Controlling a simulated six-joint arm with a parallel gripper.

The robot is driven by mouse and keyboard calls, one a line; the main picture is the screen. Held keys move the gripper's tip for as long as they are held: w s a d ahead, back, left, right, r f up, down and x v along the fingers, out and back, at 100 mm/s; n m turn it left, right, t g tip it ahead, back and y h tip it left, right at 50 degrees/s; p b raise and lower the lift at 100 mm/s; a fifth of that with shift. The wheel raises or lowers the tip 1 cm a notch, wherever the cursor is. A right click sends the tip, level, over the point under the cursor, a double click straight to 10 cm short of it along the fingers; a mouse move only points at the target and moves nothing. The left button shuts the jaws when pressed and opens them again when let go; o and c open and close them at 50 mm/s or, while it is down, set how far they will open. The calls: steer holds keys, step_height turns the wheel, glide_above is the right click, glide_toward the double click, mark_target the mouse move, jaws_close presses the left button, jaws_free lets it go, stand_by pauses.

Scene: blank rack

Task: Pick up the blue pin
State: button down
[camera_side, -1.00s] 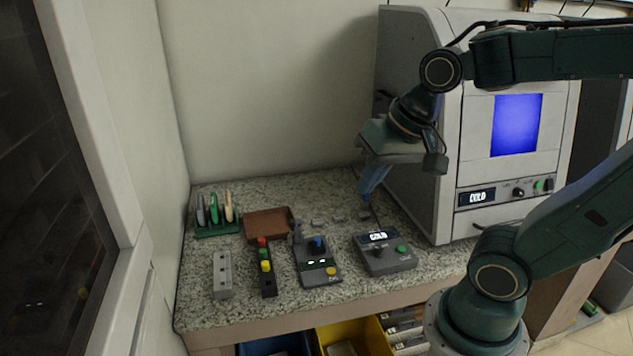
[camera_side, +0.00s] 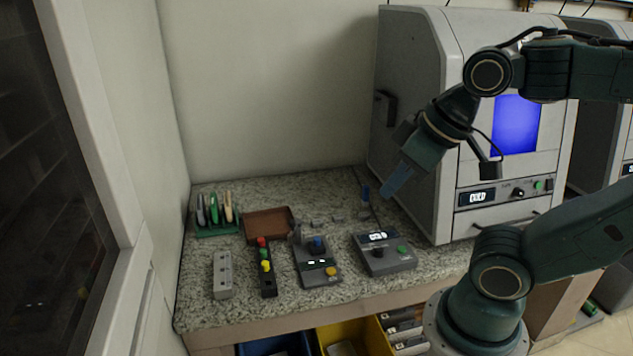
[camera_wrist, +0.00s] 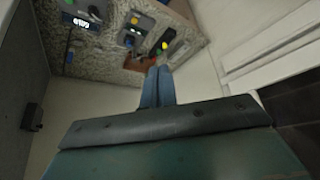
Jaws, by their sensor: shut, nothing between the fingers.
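A small upright blue pin (camera_side: 365,193) stands at the back of the counter, behind the grey box with a lit display (camera_side: 383,252). Another blue piece (camera_side: 318,243) sits on the dark grey fixture with a yellow button (camera_side: 318,268). My gripper (camera_side: 387,195) is above the counter, just right of the standing blue pin, tilted, its blue fingers shut and empty. In the wrist view the closed fingers (camera_wrist: 157,72) point toward the counter. A small blue spot near the display box may be the standing pin there.
A black rack with red, green and yellow pieces (camera_side: 266,271) and a grey block (camera_side: 222,276) stand at the left front. A brown tray (camera_side: 268,237) and green tool holder (camera_side: 216,231) are behind. The large grey machine (camera_side: 415,170) is close on the right.

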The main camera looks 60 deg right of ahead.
stand_by(0.3)
steer(key=c, duration=1.3)
jaws_free()
steer(key=shift+o, duration=0.2)
steer(key=w+d+f+n+g, duration=0.2)
steer(key=w+d+n, duration=0.1)
steer(key=w+n, duration=0.35)
steer(key=w+d+f+n+g, duration=0.1)
steer(key=w+d+f+n, duration=0.15)
steer(key=w+n, duration=0.35)
steer(key=w+d+f+n+g, duration=0.2)
steer(key=w+d+f+n, duration=0.6)
steer(key=f, duration=0.3)
steer(key=shift+w+d+f+n+g, duration=0.15)
steer(key=shift+w+f+n+g, duration=0.15)
steer(key=shift+w+n, duration=0.25)
